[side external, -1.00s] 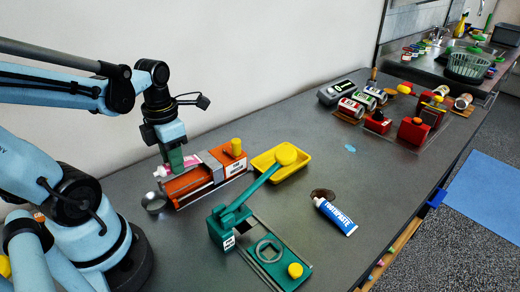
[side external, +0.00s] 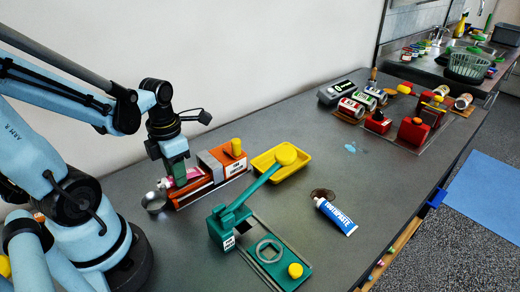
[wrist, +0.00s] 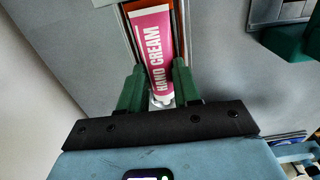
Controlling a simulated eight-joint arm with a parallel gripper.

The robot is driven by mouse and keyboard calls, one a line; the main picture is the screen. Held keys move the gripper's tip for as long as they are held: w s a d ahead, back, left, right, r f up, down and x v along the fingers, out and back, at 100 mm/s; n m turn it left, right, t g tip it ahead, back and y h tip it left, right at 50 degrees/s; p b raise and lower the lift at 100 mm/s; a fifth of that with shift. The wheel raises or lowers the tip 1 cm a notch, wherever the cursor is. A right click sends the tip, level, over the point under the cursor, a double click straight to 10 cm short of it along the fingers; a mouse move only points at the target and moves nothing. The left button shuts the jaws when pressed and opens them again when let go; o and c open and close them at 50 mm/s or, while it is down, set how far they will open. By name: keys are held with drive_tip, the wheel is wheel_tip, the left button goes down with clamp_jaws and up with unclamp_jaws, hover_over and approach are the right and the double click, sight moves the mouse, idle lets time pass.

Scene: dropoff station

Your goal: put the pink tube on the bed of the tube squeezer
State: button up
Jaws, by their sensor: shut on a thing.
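The pink tube (wrist: 154,40), lettered HAND CREAM, lies between my gripper's green fingers (wrist: 158,68) in the wrist view. The fingers close on its sides near the white cap end, and its far end runs along an orange-edged channel. In the side view the pink tube (side external: 193,173) is low over the front bed of the orange machine (side external: 232,156), which I take for the tube squeezer. My gripper (side external: 180,181) is upright above that bed and hides part of the tube. I cannot tell whether the tube touches the bed.
A metal cup (side external: 153,202) stands at the bed's left end. A green lever press (side external: 245,228) is in front, with a yellow tray (side external: 292,168) behind it. A blue toothpaste tube (side external: 336,216) lies to the right.

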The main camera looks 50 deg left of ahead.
idle(0.3)
drive_tip(key=o, duration=0.8)
drive_tip(key=shift+o, duration=0.2)
wheel_tip(320, 180, up, 7)
idle(0.4)
idle(0.4)
drive_tip(key=w+d+r+m+t, duration=0.1)
drive_tip(key=w+d+m+t, duration=0.2)
drive_tip(key=m, duration=1.5)
drive_tip(key=w+d+r+m+t, duration=0.1)
drive_tip(key=w+d+m+t, duration=0.3)
drive_tip(key=m, duration=1.4)
drive_tip(key=shift+w+d+r, duration=0.15)
drive_tip(key=shift+w+d, duration=0.85)
